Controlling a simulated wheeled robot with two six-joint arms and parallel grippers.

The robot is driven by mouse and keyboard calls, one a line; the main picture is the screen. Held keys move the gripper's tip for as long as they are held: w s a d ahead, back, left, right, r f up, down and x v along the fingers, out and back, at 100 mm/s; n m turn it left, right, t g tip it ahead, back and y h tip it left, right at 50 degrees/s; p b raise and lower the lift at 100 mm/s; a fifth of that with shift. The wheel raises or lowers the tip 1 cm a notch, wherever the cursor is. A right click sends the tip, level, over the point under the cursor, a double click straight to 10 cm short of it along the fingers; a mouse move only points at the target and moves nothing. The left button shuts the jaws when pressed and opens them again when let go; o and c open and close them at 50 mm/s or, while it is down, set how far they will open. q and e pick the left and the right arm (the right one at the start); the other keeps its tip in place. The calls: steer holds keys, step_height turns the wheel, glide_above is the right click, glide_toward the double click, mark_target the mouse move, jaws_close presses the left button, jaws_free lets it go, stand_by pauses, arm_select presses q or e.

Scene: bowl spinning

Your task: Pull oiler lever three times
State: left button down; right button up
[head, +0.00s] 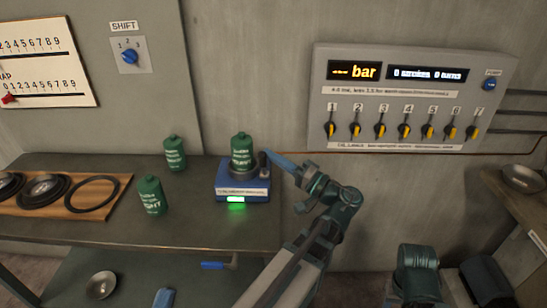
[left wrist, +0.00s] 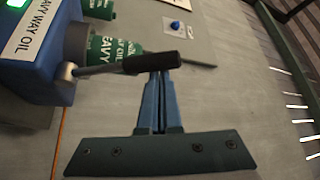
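The oiler is a blue box (head: 243,185) with a lit green display, standing on the bench with a green bottle on top. In the left wrist view its blue side (left wrist: 45,45) reads "heavy way oil". A metal lever with a black handle (left wrist: 150,63) sticks out from it. My left gripper (head: 275,160) is at the box's right side, beside the lever. In the left wrist view its blue fingers (left wrist: 160,80) are together, and the handle lies across their tips, apparently touching. It does not show between the fingers. My right gripper is not in view.
Two green bottles (head: 175,154) (head: 152,196) stand left of the oiler. A wooden board (head: 115,190) with dark rings lies further left. A wall panel (head: 415,98) with several knobs and a "bar" display is at right. A blue-handled valve (head: 213,265) shows below the bench edge.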

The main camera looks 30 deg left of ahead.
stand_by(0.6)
arm_select(q)
steer(key=w+r+p, duration=0.2)
steer(key=w, duration=0.1)
steer(key=b+v, duration=0.3)
steer(key=v, duration=0.6)
steer(key=shift+w+f, duration=0.2)
steer(key=shift+f, duration=0.2)
stand_by(0.4)
